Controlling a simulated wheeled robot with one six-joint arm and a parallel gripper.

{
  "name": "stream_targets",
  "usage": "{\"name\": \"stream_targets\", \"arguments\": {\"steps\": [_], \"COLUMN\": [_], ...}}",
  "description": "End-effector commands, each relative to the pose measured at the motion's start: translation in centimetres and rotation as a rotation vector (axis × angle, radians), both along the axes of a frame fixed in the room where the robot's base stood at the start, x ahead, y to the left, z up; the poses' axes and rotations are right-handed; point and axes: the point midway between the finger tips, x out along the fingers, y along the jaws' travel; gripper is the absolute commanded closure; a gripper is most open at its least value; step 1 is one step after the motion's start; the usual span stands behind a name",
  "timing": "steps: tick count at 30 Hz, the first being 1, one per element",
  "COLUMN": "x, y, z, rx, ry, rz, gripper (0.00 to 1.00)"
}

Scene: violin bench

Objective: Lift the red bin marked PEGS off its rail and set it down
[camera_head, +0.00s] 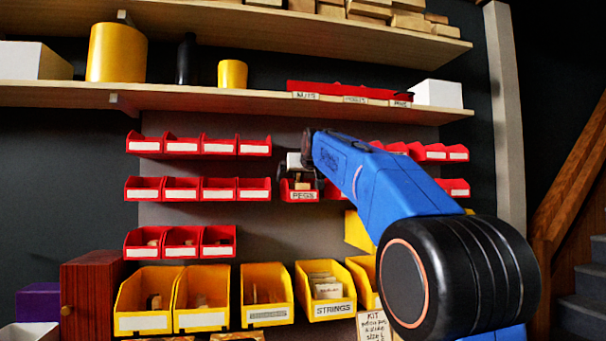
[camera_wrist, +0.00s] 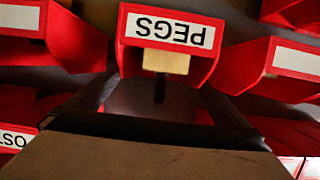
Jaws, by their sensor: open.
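The red bin marked PEGS (camera_head: 286,184) hangs in the middle row on the wall panel, with pale pieces showing in it. In the wrist view the PEGS bin (camera_wrist: 212,55) appears upside down at top centre, its white label facing out and a tan block showing by the label. My gripper (camera_head: 302,170) is in front of the bin and hides part of it. In the wrist view my gripper (camera_wrist: 160,105) is open, with dark fingers spread left and right below the bin in the picture. I see no grip on the bin; whether a finger touches it is unclear.
Red bins (camera_head: 254,188) hang to the left and more (camera_head: 456,187) to the right. Yellow bins (camera_head: 318,282), one marked STRINGS, stand below. A wooden shelf (camera_head: 220,92) with red labelled bins (camera_head: 350,91) runs above. The grey panel (camera_head: 290,228) below the PEGS bin is bare.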

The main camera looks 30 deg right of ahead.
Motion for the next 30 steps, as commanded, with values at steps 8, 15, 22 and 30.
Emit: {"name": "stream_targets", "arguments": {"steps": [8, 15, 22, 30], "x": [3.1, 3.7, 3.7, 3.7], "y": [-0.9, -1.1, -1.1, -1.1], "z": [-1.0, -1.2, -1.2, -1.2], "rx": [0.000, 0.000, 0.000, 0.000], "ry": [0.001, 0.000, 0.000, 0.000], "rz": [0.000, 0.000, 0.000, 0.000], "gripper": [0.00, 0.00, 0.05, 0.33]}}
